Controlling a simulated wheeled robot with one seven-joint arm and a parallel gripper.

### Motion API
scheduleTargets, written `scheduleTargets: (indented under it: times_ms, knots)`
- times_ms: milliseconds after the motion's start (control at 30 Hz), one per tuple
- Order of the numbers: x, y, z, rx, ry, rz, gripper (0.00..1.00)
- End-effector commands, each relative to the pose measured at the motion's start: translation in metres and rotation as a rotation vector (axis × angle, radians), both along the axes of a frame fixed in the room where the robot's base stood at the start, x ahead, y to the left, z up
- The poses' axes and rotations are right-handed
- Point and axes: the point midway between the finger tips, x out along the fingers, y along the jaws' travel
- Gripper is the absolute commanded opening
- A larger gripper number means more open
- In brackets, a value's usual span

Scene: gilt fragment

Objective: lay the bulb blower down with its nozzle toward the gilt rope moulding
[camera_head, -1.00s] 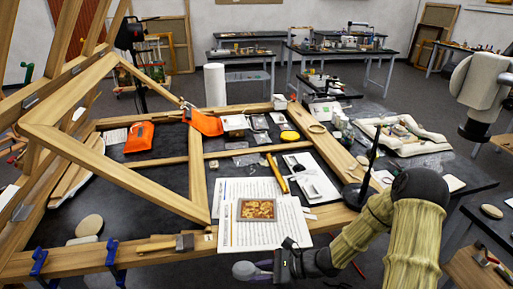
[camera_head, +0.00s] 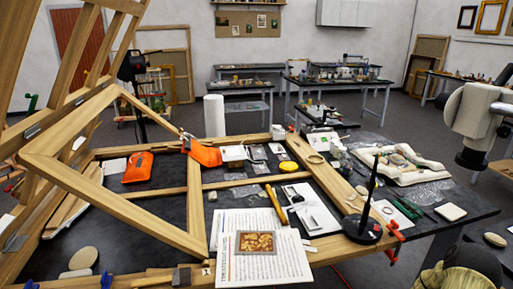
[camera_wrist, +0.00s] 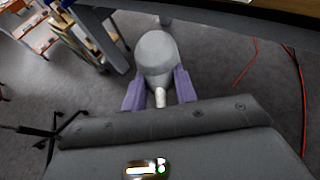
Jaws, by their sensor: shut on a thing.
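The bulb blower (camera_wrist: 157,52) is a grey rounded bulb with a short pale nozzle (camera_wrist: 160,97). In the wrist view it sits between the purple fingers of my gripper (camera_wrist: 158,80), which is shut on it. The nozzle points back toward my palm, and floor shows behind the bulb. There, a small square gilt piece with a brown border (camera_head: 255,243) lies on printed sheets at the front of the bench. A yellow rod (camera_head: 276,203) lies behind it. I cannot tell which is the rope moulding.
A large wooden frame (camera_head: 196,190) covers the left and middle of the bench. A black stand with an upright rod (camera_head: 362,229) is right of the sheets (camera_head: 285,265). In the wrist view a dark edge (camera_wrist: 240,20) crosses beyond the bulb.

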Motion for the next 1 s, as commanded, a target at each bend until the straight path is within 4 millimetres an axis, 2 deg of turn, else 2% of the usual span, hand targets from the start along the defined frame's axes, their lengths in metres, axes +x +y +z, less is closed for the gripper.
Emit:
scheduleTargets:
  times_ms: [333, 633, 1000]
  knots:
    - [0.003, 0.011, 0.008, 0.003, 0.004, -0.162, 0.05]
    - [0.001, 0.004, 0.002, 0.002, 0.003, -0.401, 0.05]
    - [0.000, 0.000, 0.000, 0.000, -0.002, -0.442, 0.05]
